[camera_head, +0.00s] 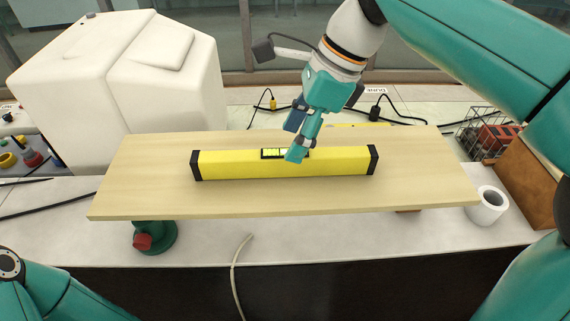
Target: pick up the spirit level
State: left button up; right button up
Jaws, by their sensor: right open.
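The spirit level (230,163) is a long yellow bar with black end caps and a vial window at its top middle. It lies left to right on a pale wooden board (140,190). My right gripper (296,152) comes down from above at the level's middle, its fingers beside the vial and partly hiding it. It is open, and I cannot tell whether a finger touches the level. My left gripper is not in view; only part of my left arm shows at the bottom left.
A large white container (120,85) stands behind the board at left. A white roll (488,205), a wire basket (475,132) and a brown box (527,180) are at right. A green and red object (153,237) sits under the board. Cables lie behind; a pale hose (236,275) hangs in front.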

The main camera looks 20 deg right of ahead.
aim_at(285, 163)
jog(key=shift+x, duration=2.9)
jog(key=shift+d, duration=0.25)
grip_shut()
